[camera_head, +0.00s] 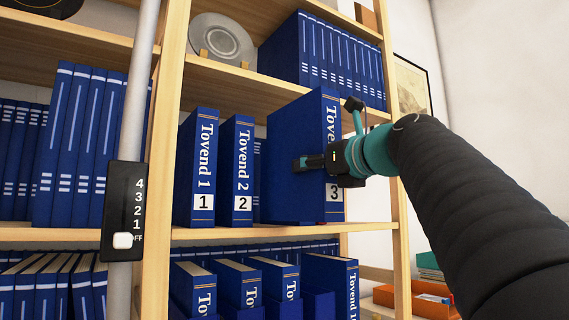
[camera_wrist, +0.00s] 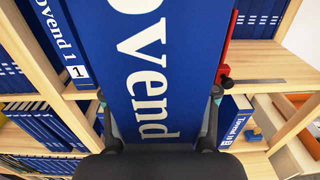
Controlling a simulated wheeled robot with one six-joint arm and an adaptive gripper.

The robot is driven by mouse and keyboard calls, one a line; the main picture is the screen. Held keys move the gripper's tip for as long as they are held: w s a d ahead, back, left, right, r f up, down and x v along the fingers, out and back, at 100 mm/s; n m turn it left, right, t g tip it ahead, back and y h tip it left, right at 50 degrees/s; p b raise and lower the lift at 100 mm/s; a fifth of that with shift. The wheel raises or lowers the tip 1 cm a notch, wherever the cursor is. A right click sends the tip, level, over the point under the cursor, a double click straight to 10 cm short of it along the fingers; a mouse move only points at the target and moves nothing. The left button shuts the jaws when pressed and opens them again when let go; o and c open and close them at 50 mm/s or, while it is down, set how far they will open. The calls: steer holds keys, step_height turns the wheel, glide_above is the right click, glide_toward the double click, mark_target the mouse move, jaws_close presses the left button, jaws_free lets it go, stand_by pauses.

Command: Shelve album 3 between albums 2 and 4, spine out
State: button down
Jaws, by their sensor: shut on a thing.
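Album 3 (camera_head: 285,195) is a thick blue binder marked "Tovend" with a white 3 label. It is upright at the middle shelf, to the right of album 2 (camera_head: 237,165), with its lettered spine facing out toward my gripper. Album 1 (camera_head: 200,170) stands left of album 2. My gripper (camera_head: 318,162) is shut on album 3, its fingers on the two sides of the spine. In the wrist view album 3 (camera_wrist: 150,60) fills the middle between my fingers (camera_wrist: 158,95). Album 4 cannot be made out; album 3 and my arm cover the space to the right.
A wooden upright (camera_head: 165,120) stands left of album 1. More blue volumes fill the upper shelf (camera_head: 320,50) and the lower shelf (camera_head: 240,285). A red thing with a black knob (camera_wrist: 225,70) is close to the right of album 3. A narrow gap separates albums 2 and 3.

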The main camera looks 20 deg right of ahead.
mark_target(293, 177)
steer(key=f+p+x, duration=0.1)
steer(key=p+x, duration=0.2)
steer(key=x, duration=1.5)
steer(key=shift+w+a+p, duration=0.2)
steer(key=shift+a+p, duration=0.1)
stand_by(1.2)
stand_by(0.4)
steer(key=shift+c, duration=1.3)
jaws_free()
steer(key=v, duration=1.2)
steer(key=shift+f, duration=0.15)
